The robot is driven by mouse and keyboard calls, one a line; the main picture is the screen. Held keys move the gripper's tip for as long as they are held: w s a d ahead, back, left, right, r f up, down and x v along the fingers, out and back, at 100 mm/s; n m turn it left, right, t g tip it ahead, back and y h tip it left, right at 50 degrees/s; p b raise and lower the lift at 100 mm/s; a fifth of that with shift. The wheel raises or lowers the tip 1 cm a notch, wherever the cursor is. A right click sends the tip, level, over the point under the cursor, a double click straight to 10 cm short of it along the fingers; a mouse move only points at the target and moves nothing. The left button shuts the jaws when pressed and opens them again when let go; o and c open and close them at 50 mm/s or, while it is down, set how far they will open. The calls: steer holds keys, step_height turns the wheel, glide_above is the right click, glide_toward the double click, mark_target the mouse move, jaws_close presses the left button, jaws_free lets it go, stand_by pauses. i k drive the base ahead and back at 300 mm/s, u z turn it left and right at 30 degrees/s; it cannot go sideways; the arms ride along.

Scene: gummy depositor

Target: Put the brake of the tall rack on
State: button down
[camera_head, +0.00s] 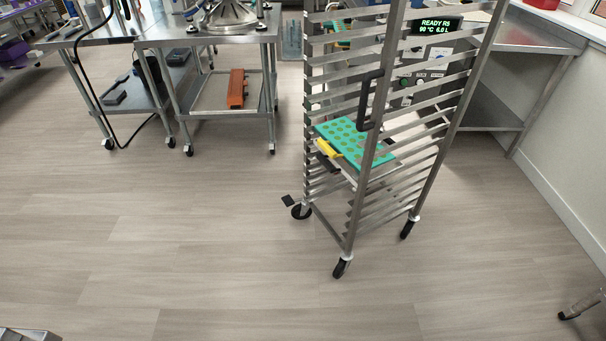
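The tall rack (392,172) stands right of the middle, a steel frame with many runners and a black handle (366,102) on its near left side. It stands on black casters, three of them visible. The left caster (301,211) has a dark flat pedal (288,200) sticking out to its left, which looks like the brake; I cannot tell whether it is up or down. The near caster (341,268) and right caster (408,229) show no clear pedal. My gripper is not in view.
The rack carries a green tray (355,142) with a yellow piece (328,148). Steel wheeled tables (208,38) stand at the back left. A machine with a lit display (436,26) and a bench (545,40) are behind the rack. The floor (190,250) in front and left is clear.

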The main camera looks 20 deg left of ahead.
mark_target(287, 199)
steer(key=i, duration=0.45)
steer(key=u, duration=2)
steer(key=i, duration=1.65)
steer(key=z, duration=0.05)
